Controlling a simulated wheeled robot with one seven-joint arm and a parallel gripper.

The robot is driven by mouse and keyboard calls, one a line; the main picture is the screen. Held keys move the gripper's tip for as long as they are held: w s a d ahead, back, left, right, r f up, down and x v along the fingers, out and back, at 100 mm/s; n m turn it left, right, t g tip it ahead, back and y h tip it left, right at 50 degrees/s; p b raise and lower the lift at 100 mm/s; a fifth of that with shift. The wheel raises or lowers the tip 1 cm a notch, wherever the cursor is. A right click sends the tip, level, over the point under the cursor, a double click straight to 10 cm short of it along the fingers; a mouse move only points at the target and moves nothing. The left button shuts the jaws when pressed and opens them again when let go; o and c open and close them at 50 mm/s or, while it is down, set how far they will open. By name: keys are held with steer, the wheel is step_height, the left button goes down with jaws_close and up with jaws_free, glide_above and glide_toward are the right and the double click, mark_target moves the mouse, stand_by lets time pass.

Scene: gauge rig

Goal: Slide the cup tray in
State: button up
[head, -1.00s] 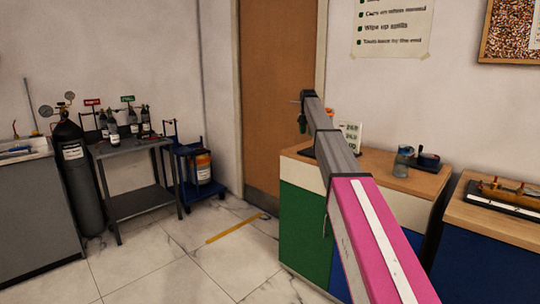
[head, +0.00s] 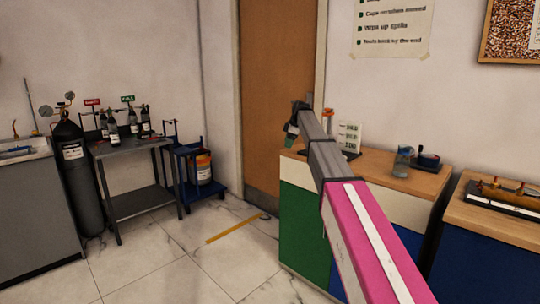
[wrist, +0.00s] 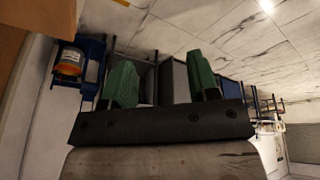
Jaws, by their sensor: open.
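I cannot make out a cup tray for certain in either view. My gripper (head: 291,138) is at the far end of my arm, over the left end of the wood-topped counter (head: 375,172) in the head view. In the wrist view its two green fingers (wrist: 160,82) stand wide apart with nothing held between them. A clear glass vessel (head: 402,162) and a dark device (head: 428,160) stand on the counter, to the right of my gripper and apart from it. My arm hides part of the counter top and front.
A grey cart (head: 130,150) with several bottles stands at the left, beside a dark gas cylinder (head: 75,180). A blue trolley (head: 190,180) carries an orange container (head: 203,167). A second counter (head: 470,215) is at the right. The tiled floor between is open.

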steer(key=s+a+f+m+t+y, duration=0.1)
steer(key=s+a+f+m+y, duration=0.2)
steer(key=s+a+m, duration=0.4)
steer(key=shift+s+a+f+m+y, duration=0.2)
steer(key=shift+a+f+m+y, duration=0.3)
steer(key=shift+a+m, duration=0.6)
steer(key=shift+d+r, duration=0.1)
steer(key=s+d+f+m+h, duration=0.25)
steer(key=s+d+f, duration=0.45)
steer(key=s+f, duration=0.4)
steer(key=s+d+f+m+h, duration=0.25)
steer(key=s+d+f, duration=0.45)
steer(key=f, duration=0.5)
steer(key=s+d+f+m+h, duration=0.1)
steer(key=s+d+f, duration=0.2)
steer(key=s, duration=0.4)
steer(key=s+d+f+m+g+h, duration=0.1)
steer(key=s+d+f, duration=0.2)
steer(key=s+f, duration=0.2)
steer(key=s+d+f+m, duration=0.1)
steer(key=s+d+f, duration=0.2)
steer(key=s, duration=0.7)
steer(key=shift+d+f+m+g+h, duration=0.2)
steer(key=shift+f+m+g+h, duration=0.1)
steer(key=shift+f+g+h, duration=0.15)
